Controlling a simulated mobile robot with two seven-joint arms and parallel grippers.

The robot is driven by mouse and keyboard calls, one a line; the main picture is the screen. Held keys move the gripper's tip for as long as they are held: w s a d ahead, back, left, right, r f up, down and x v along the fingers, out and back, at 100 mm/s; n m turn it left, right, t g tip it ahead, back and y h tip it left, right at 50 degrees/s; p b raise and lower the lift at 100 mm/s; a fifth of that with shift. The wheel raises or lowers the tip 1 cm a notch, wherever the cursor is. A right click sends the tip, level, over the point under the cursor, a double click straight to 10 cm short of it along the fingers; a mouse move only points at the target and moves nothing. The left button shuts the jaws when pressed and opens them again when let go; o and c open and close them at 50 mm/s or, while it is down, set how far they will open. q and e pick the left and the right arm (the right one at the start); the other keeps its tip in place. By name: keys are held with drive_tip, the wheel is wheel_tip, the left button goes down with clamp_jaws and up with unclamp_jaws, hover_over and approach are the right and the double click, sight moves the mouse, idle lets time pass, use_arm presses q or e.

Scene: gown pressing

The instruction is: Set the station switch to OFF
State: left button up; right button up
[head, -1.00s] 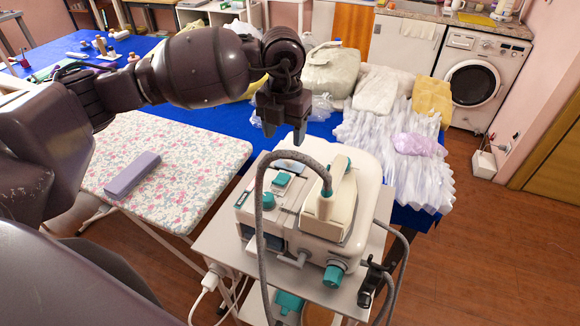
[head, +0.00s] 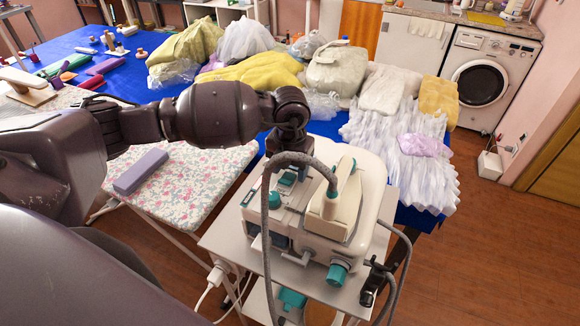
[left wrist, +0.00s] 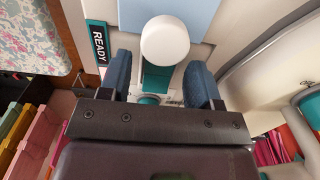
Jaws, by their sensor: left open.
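The white pressing station (head: 368,205) stands on a small trolley, with teal knobs and a cream iron on top. In the left wrist view, a switch-like lever with a round white knob (left wrist: 170,40) rises over a teal base, beside a teal READY label (left wrist: 97,43). My left gripper (head: 288,162) is over the station's back-left top; it also shows in the left wrist view (left wrist: 160,84). Its blue-grey fingers are open on either side of the lever's teal part, gap visible. I cannot read the switch's position. The right gripper is out of view.
A grey hose (head: 264,230) arches in front of the station, close to my left gripper. The iron (head: 344,205) stands to its right. A floral ironing board (head: 190,185) with a lilac block (head: 140,171) is at left. Garments lie on the blue table (head: 320,129) behind.

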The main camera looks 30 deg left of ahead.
use_arm(q)
drive_tip(key=c, duration=0.9)
drive_tip(key=shift+s+f+t+b, duration=0.1)
drive_tip(key=shift+f+t+b, duration=0.1)
drive_tip(key=shift+t+b, duration=0.5)
drive_tip(key=t+b, duration=0.1)
drive_tip(key=b, duration=0.2)
drive_tip(key=shift+s, duration=0.25)
drive_tip(key=shift+s+t+b, duration=0.15)
drive_tip(key=shift+t+b, duration=0.55)
drive_tip(key=shift+b, duration=0.15)
drive_tip(key=shift+s+r+t+b, duration=0.15)
drive_tip(key=shift+r+t+b, duration=0.15)
drive_tip(key=shift+t+b, duration=0.25)
drive_tip(key=shift+r, duration=0.1)
drive_tip(key=o, duration=0.9)
drive_tip(key=shift+c, duration=0.2)
drive_tip(key=shift+o, duration=0.2)
